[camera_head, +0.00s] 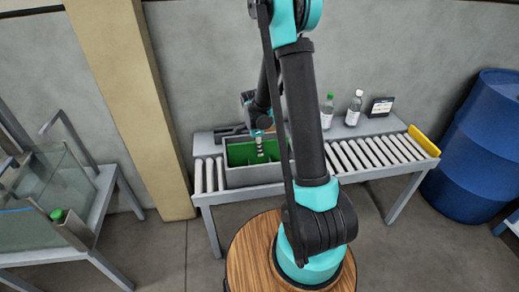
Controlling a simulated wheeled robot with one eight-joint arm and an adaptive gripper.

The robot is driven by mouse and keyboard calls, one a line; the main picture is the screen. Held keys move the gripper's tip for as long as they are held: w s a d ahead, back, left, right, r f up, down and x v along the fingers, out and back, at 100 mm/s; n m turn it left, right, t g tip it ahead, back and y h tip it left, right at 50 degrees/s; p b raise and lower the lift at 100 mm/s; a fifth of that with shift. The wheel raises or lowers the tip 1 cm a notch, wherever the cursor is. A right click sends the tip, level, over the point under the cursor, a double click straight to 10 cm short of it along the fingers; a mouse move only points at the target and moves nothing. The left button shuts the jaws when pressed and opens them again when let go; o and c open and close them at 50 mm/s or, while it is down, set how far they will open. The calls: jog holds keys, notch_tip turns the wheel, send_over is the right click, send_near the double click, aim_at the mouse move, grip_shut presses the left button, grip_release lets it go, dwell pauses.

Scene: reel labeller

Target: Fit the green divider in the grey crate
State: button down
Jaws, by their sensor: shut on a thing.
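The grey crate (252,177) stands on the left part of the roller table. The green divider (242,154) shows inside the crate, behind its front wall. My gripper (259,150) is over the crate, in front of the divider's face as seen here, and is shut on the divider. The fingertips and their contact are small and hard to make out. The divider's lower edge is hidden by the crate's front wall, so I cannot tell if it is seated. My arm hides the right end of the crate.
The roller table (372,153) has bare rollers right of my arm and a yellow end stop (423,141). Two bottles (355,108) (327,116) and a small dark display (381,107) stand along its back. A blue barrel (478,150) is at right, a glass tank (50,190) at left.

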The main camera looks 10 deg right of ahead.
jog(key=c, duration=1.5)
grip_release()
jog(key=shift+c, duration=0.2)
jog(key=r, duration=0.4)
jog(key=a+r, duration=0.1)
jog(key=r, duration=0.7)
jog(key=shift+a, duration=0.25)
jog(key=s+d+n+t, duration=0.2)
jog(key=s+n, duration=0.7)
jog(key=s, duration=0.2)
jog(key=s+d+n+t+y, duration=0.1)
jog(key=s+d+n+t, duration=0.1)
jog(key=s+n, duration=0.7)
jog(key=shift+s+d+f, duration=0.25)
jog(key=shift+s+d, duration=0.3)
jog(key=shift+s, duration=0.5)
